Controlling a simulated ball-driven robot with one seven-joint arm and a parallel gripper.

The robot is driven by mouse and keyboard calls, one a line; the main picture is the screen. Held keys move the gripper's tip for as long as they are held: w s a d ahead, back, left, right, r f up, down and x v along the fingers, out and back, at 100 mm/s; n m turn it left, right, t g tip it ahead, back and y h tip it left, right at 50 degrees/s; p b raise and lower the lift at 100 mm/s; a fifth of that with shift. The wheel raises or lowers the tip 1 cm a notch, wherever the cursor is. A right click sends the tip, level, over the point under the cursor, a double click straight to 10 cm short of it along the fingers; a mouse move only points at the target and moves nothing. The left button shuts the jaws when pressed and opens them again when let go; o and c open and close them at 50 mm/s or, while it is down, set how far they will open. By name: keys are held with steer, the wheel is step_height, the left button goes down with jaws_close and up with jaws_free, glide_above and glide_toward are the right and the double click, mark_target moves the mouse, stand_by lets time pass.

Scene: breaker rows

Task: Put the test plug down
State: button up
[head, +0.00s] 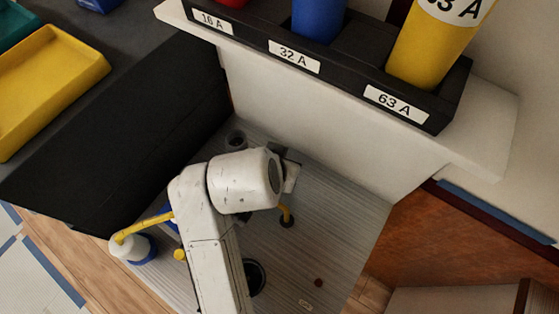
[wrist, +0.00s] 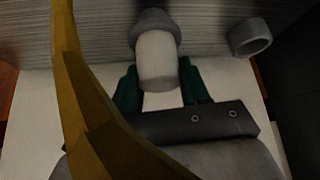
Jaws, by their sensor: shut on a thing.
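My gripper (wrist: 158,88) is shut on the test plug (wrist: 157,58), a white cylinder with a grey collar. In the wrist view the green finger pads sit on either side of the white part, and the collar points at the grey ribbed surface (wrist: 95,32). I cannot tell whether the collar touches that surface. In the head view my arm covers most of my gripper, and I cannot make out the plug clearly there.
A grey ring (wrist: 250,37) stands near the plug, beside a dark wall. A yellow curved piece crosses the wrist view. A white-and-blue capped thing (head: 133,248) is at lower left. The rack (head: 345,75) with labelled cylinders is behind; a yellow tray (head: 50,75) is upper left.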

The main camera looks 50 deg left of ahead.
steer(key=o, duration=1.2)
steer(key=shift+c, duration=0.2)
steer(key=shift+r, duration=0.15)
steer(key=v, duration=1.2)
steer(key=shift+w+d, duration=0.1)
